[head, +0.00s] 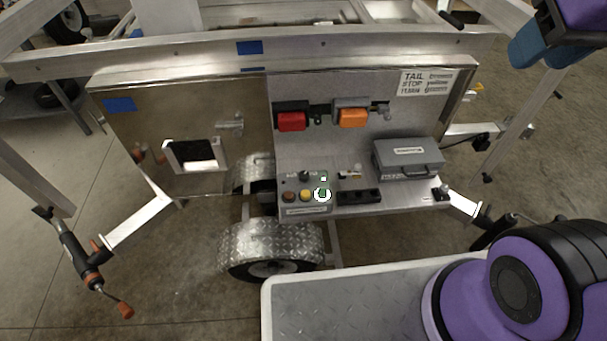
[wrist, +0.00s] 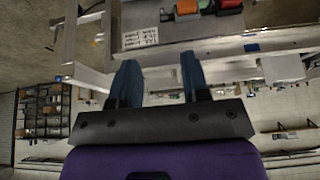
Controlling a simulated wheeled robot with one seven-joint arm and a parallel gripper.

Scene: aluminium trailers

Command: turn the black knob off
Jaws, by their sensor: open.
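The black knob (head: 304,176) is small and sits on top of a grey control box (head: 306,210) on the trailer's shelf in the head view. I cannot tell which way it points. Brown and yellow buttons and a white-ringed round control (head: 322,194) are in front of it. My gripper (head: 540,50) is at the top right of the head view, far from the knob. In the wrist view my gripper (wrist: 158,75) has its two blue fingers apart with nothing between them. The wrist view does not show the knob clearly.
A grey lidded case (head: 408,158) stands right of the control box. A black strip (head: 358,197) lies between them. Red (head: 291,121) and orange (head: 352,117) lights are on the panel behind. A metal rail (head: 250,52) crosses above. A tyre (head: 270,250) is below.

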